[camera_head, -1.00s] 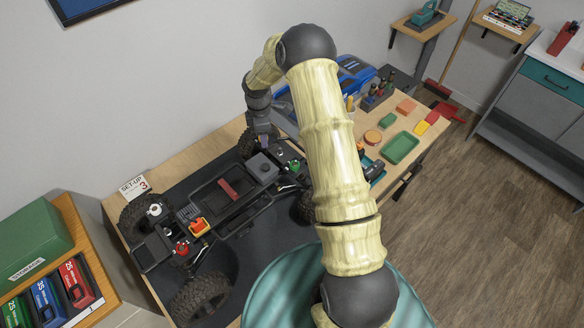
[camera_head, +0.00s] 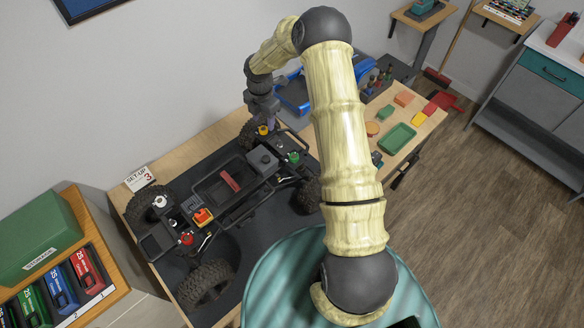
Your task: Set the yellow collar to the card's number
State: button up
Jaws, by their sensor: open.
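The yellow collar (camera_head: 263,130) shows at the far end of the black crawler chassis (camera_head: 213,187), by the back wheel. My gripper (camera_head: 266,120) is open and points down just above the yellow collar. It partly covers the collar's top, and I cannot tell whether they touch. The set-up card (camera_head: 140,179) stands at the table's left back edge and shows a red 3. Any marks on the yellow collar are too small to read.
Other collars on the chassis are green (camera_head: 293,157), red (camera_head: 187,238) and white (camera_head: 160,201). A blue car body (camera_head: 293,95) lies behind my gripper. A green tray (camera_head: 397,138) and small coloured blocks lie on the table's right part.

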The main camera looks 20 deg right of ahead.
aim_at(265, 129)
notch_tip(265, 129, up, 13)
jog(key=b, duration=0.4)
jog(key=s+f+m+t+b, duration=0.1)
jog(key=s+m+b, duration=0.1)
jog(key=s+m, duration=0.9)
jog(key=s+f+m+t+b, duration=0.1)
jog(key=s+m+b, duration=0.1)
jog(key=s+m, duration=1)
jog(key=s, duration=0.4)
jog(key=shift+f+m, duration=0.3)
jog(key=shift+f, duration=0.05)
jog(key=shift+s+m, duration=0.4)
jog(key=shift+s, duration=0.2)
dwell(0.4)
